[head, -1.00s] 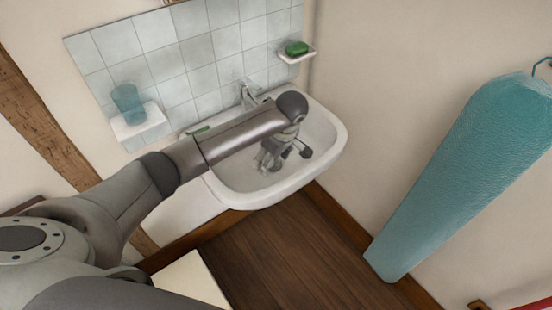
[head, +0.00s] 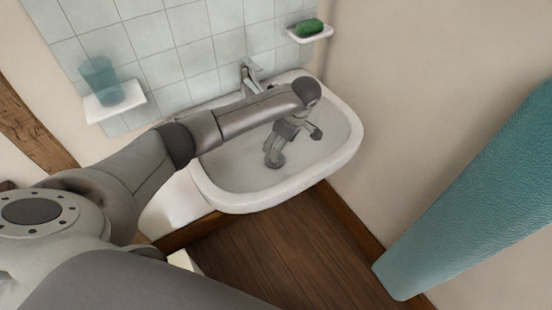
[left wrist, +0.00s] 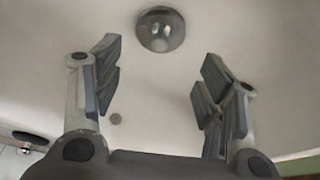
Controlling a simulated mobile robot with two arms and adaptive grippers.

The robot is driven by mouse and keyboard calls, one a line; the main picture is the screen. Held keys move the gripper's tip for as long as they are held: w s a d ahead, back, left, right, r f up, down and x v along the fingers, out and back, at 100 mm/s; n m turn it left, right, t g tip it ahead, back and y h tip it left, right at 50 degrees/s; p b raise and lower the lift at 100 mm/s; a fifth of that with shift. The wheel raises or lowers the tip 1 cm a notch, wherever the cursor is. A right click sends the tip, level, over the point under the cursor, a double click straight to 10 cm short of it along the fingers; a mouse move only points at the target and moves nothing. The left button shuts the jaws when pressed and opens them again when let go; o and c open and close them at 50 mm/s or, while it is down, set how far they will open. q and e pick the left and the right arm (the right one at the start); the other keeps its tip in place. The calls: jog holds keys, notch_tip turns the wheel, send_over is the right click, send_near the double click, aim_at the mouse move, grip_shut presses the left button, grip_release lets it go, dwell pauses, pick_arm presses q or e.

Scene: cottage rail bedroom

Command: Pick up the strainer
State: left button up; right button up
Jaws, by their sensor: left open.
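A shiny grey metal dome, which looks like the strainer (left wrist: 160,30), lies on the pale basin surface at the top middle of the left wrist view. My left gripper (left wrist: 160,56) is open and empty, its fingers apart on either side below the dome. The dome is beyond the fingertips and not touched. In the head view my left gripper (head: 292,148) is inside the white sink (head: 222,186); I cannot make out the strainer there, as my arm and gripper cover part of the bowl. My right gripper is not in view.
A chrome tap (head: 248,76) stands at the sink's back. A small shelf (head: 112,108) holds a blue cup (head: 100,80); a soap dish (head: 318,36) holds green soap (head: 309,27). A teal towel (head: 470,200) hangs at right.

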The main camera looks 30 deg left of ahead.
pick_arm(q)
jog(key=x, duration=0.8)
jog(key=shift+d, duration=0.15)
jog(key=c, duration=0.7)
